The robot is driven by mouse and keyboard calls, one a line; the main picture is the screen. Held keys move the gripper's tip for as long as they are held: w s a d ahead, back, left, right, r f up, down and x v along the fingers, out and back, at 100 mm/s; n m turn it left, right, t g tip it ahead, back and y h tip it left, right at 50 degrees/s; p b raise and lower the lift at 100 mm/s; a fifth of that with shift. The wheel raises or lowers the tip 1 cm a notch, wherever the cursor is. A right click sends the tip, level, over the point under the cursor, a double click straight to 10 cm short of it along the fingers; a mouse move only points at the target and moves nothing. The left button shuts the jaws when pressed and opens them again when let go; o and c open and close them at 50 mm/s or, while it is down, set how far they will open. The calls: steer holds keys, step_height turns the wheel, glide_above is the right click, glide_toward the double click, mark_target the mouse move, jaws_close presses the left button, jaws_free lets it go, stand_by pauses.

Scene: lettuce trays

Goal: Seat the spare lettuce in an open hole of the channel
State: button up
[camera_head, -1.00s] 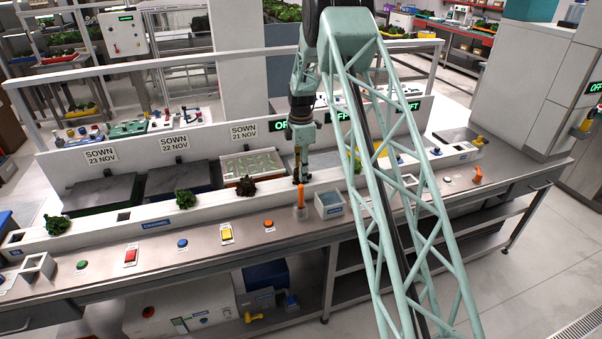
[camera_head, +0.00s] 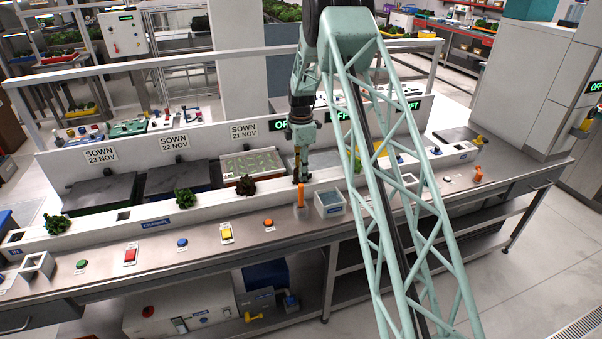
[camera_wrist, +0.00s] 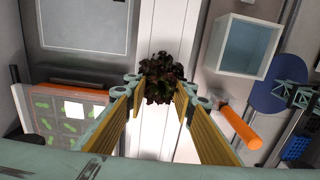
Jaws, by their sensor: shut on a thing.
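My gripper (camera_head: 301,180) is low over the white channel (camera_head: 210,202), near the orange post. In the wrist view its two yellow-padded fingers (camera_wrist: 155,102) stand apart with a dark reddish-green lettuce (camera_wrist: 160,78) between their tips, and my gripper is shut on it. In the head view this lettuce is hard to make out behind the fingers. A dark red lettuce (camera_head: 246,186) and two green lettuces, one (camera_head: 183,198) nearer and one (camera_head: 57,224) at far left, sit in the channel. A dark square open hole (camera_head: 124,216) shows between the green ones.
An orange post (camera_head: 300,196) and an open pale box (camera_head: 330,203) stand just in front of the channel; both are close to my gripper in the wrist view. A seedling tray (camera_head: 252,165) lies behind. Coloured buttons (camera_head: 227,234) line the front bench.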

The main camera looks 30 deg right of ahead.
steer(key=o, duration=0.9)
steer(key=shift+o, duration=0.7)
steer(key=shift+o, duration=1.3)
steer(key=shift+r, duration=0.1)
steer(key=shift+r+p, duration=1.15)
steer(key=shift+r, duration=2.25)
steer(key=shift+r, duration=0.1)
step_height(320, 180, up, 12)
